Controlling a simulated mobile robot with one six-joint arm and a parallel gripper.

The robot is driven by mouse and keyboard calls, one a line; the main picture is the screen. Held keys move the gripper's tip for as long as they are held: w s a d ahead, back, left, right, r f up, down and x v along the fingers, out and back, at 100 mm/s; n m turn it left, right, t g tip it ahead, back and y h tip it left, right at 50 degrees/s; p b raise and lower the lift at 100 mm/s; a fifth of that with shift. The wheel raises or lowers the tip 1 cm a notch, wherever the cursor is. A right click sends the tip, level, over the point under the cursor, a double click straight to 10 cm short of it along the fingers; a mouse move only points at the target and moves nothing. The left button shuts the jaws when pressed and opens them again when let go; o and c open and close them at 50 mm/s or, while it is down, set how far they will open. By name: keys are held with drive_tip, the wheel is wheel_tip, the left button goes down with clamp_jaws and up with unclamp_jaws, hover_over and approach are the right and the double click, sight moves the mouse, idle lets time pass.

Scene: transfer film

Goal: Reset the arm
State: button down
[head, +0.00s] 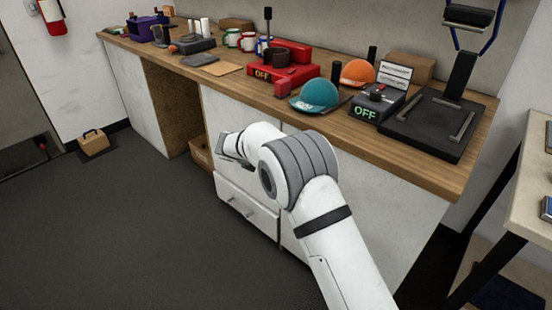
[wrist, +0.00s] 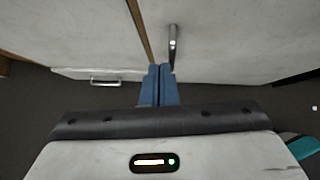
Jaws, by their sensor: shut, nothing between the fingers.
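My white arm reaches out in front of the workbench in the head view, bent at a grey-banded joint. My gripper shows at its end, off the bench's white front and below the counter edge; its fingers are hard to make out there. In the wrist view my gripper (wrist: 160,70) has its two blue fingers shut together with nothing between them. The fingertips overlap the white cabinet front in that picture, beside a metal handle (wrist: 173,45). I cannot tell whether they touch it.
The wooden counter (head: 365,139) bears a teal cap (head: 317,93), an orange cap (head: 357,72), a red machine marked OFF (head: 280,71), a grey box marked OFF (head: 377,100) and a black press (head: 430,122). A pale table (head: 529,190) stands right. Floor at left is mostly clear.

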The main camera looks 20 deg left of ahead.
drive_tip(key=w+d+r+n+t+y+p, duration=0.1)
drive_tip(key=w+d+r+n+t+y, duration=0.2)
drive_tip(key=r, duration=0.5)
drive_tip(key=w+d+r+n+p, duration=0.2)
drive_tip(key=d+r+n, duration=0.3)
drive_tip(key=r, duration=0.3)
drive_tip(key=s+d+r+n+y+p, duration=0.35)
drive_tip(key=s+d+r+n, duration=0.25)
drive_tip(key=d+r+n, duration=0.55)
drive_tip(key=s+d+f+n+g+h+p, duration=0.1)
drive_tip(key=s+d+n+g, duration=0.2)
drive_tip(key=s+d+n, duration=0.3)
drive_tip(key=s+d+f+n+g+h+p, duration=0.1)
drive_tip(key=s+d+n+g, duration=0.2)
drive_tip(key=s, duration=1.4)
drive_tip(key=s+d+n+g+h+p, duration=0.1)
drive_tip(key=s+d+n+g, duration=0.2)
drive_tip(key=s+d+n, duration=0.8)
drive_tip(key=d, duration=0.4)
drive_tip(key=shift+s+f+h+p, duration=0.3)
drive_tip(key=shift+f+h+p, duration=0.05)
drive_tip(key=shift+f, duration=0.05)
drive_tip(key=shift+a, duration=0.1)
